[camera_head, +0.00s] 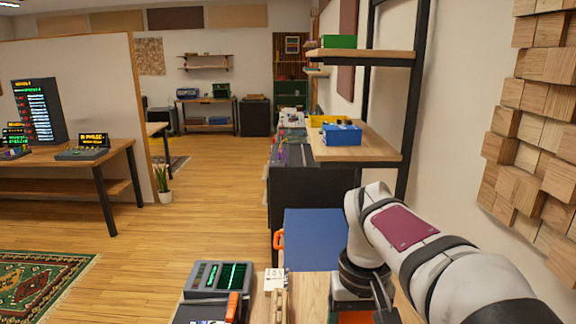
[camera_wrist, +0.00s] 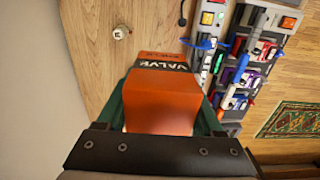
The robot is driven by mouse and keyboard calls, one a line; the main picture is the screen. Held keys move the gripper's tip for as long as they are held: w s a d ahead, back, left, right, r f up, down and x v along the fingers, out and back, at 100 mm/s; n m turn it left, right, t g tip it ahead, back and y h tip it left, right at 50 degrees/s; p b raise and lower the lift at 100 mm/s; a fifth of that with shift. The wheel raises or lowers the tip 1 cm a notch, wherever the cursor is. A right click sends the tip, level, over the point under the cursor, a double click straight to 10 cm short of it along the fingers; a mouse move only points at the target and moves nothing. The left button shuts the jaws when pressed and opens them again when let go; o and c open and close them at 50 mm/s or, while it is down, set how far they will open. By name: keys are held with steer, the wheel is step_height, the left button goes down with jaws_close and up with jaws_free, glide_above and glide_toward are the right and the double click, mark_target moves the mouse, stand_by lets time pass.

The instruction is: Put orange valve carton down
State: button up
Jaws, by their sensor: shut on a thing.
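The orange valve carton (camera_wrist: 160,103) shows in the middle of the wrist view, with a dark band lettered "VALVE" on its far end. My gripper (camera_wrist: 165,110) is shut on it, with a green finger along each side. A wooden surface lies beyond the carton in that view. I cannot tell whether the carton touches it. In the head view my gripper (camera_head: 352,308) is at the bottom edge, partly cut off, with a bit of orange under it.
In the wrist view, a power strip (camera_wrist: 208,35) and a rack of colourful items (camera_wrist: 240,65) lie right of the carton. A small round white object (camera_wrist: 120,32) is at upper left. The head view shows a device with a green screen (camera_head: 220,278) and a blue panel (camera_head: 315,238).

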steer(key=s+d+f, duration=0.3)
steer(key=s+f, duration=0.1)
steer(key=f, duration=0.4)
steer(key=s+d+f, duration=0.4)
steer(key=s+f, duration=0.1)
steer(key=f, duration=0.3)
steer(key=w+a+f, duration=0.1)
steer(key=a+f, duration=0.1)
steer(key=a, duration=0.1)
steer(key=w+a+f, duration=0.2)
steer(key=a+f, duration=0.1)
steer(key=a, duration=0.1)
steer(key=w+a+f, duration=0.1)
steer(key=a+f, duration=0.1)
steer(key=a, duration=0.1)
steer(key=shift+w+a+f, duration=0.15)
steer(key=shift+w+f, duration=0.05)
steer(key=shift+f, duration=0.15)
step_height(320, 180, down, 4)
steer(key=shift+w+a+f, duration=0.1)
steer(key=shift+f, duration=0.1)
steer(key=o, duration=1.4)
